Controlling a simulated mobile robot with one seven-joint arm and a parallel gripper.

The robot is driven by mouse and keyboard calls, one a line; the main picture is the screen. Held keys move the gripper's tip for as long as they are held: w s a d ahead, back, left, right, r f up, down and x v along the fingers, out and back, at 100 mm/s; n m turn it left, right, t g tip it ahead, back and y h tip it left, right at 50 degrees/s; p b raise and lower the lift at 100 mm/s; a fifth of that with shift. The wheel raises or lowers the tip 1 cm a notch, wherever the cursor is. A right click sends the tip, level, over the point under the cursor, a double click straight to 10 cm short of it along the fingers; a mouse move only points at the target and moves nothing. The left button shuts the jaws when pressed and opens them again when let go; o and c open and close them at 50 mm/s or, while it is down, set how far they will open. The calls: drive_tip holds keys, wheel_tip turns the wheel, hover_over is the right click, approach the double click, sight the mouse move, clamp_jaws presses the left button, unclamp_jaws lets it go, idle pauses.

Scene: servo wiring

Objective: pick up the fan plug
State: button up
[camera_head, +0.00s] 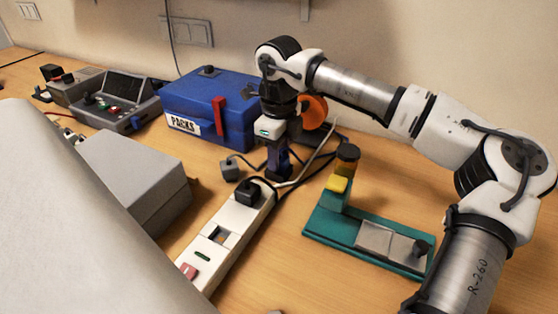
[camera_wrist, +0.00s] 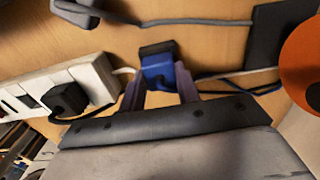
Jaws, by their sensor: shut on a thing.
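The fan plug, a blue plug with a black end (camera_wrist: 157,66), sits between the two fingertips of my gripper (camera_wrist: 160,90) in the wrist view. In the head view my gripper (camera_head: 278,158) points down at the desk, shut on the plug, just behind the far end of the white power strip (camera_head: 222,228). A blue cable runs right from the plug in the wrist view, towards the orange round fan (camera_wrist: 303,65). The fan also shows in the head view (camera_head: 314,110), behind my gripper. I cannot tell whether the plug touches the desk.
A black plug (camera_head: 248,192) sits in the power strip. A dark grey plug (camera_head: 230,168) lies loose left of my gripper. A blue box (camera_head: 208,105) stands behind. A teal stand (camera_head: 330,222) with a yellow part is to the right. Cables lie around the gripper.

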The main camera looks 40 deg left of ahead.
drive_tip(key=shift+r, duration=0.1)
wheel_tip(320, 180, up, 10)
drive_tip(key=shift+b, duration=0.35)
